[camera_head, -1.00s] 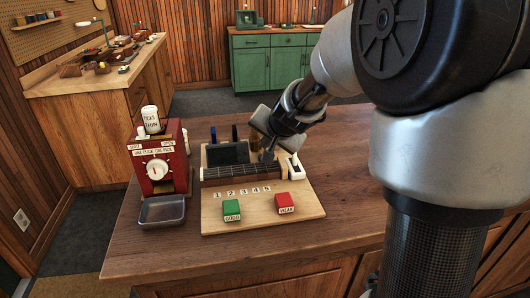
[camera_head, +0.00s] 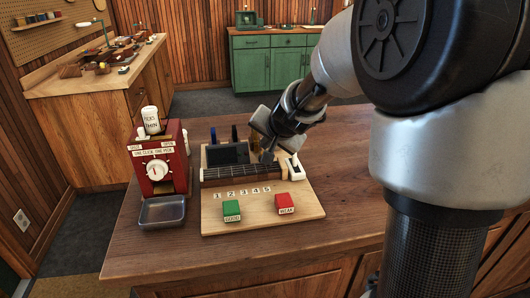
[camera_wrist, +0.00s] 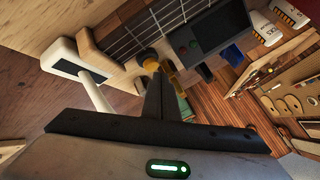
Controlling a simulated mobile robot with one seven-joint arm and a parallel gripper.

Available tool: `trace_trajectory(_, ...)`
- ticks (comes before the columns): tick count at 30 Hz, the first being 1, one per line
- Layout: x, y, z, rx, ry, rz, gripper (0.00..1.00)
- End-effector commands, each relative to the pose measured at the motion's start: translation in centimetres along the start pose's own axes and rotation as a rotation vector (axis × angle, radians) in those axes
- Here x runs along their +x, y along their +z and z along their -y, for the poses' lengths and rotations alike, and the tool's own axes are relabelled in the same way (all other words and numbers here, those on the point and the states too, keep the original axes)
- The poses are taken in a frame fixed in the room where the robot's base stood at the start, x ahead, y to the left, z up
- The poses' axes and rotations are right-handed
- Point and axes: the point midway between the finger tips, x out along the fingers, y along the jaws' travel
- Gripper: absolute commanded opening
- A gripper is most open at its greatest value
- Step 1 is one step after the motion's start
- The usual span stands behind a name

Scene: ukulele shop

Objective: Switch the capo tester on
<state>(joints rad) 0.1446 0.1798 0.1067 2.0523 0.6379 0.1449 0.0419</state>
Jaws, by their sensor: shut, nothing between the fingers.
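The capo tester is a pale wooden board (camera_head: 240,215) on the counter, with a dark fretboard (camera_head: 229,172), a dark screen unit (camera_head: 228,153), a green button (camera_head: 232,210), a red button (camera_head: 284,204) and a white part with a dark inset (camera_head: 293,167) at its right. The fretboard (camera_wrist: 150,30), screen unit (camera_wrist: 210,32) and white part (camera_wrist: 75,62) also show in the wrist view. My gripper (camera_head: 266,157) is shut and empty, pointing down behind the fretboard's right end. In the wrist view its fingertips (camera_wrist: 155,75) are by a small yellow-and-dark knob (camera_wrist: 149,61); contact cannot be told.
A red pick dispenser (camera_head: 162,160) with a grey tray (camera_head: 163,211) stands left of the tester. Blue and amber items stand behind the screen unit. The counter (camera_head: 345,190) is clear right of the board. A side bench and green cabinet stand farther back.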

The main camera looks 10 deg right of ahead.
Motion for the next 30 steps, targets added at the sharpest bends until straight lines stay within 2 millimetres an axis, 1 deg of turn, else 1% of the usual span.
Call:
trace_trajectory(14,0.01,0.01,-0.01,0.000,0.000,0.000,0.00)
trace_trajectory(23,0.66,0.47,-0.47,-0.001,0.000,0.000,0.00)
trace_trajectory(30,0.62,0.46,-0.45,-0.001,0.000,0.000,0.00)
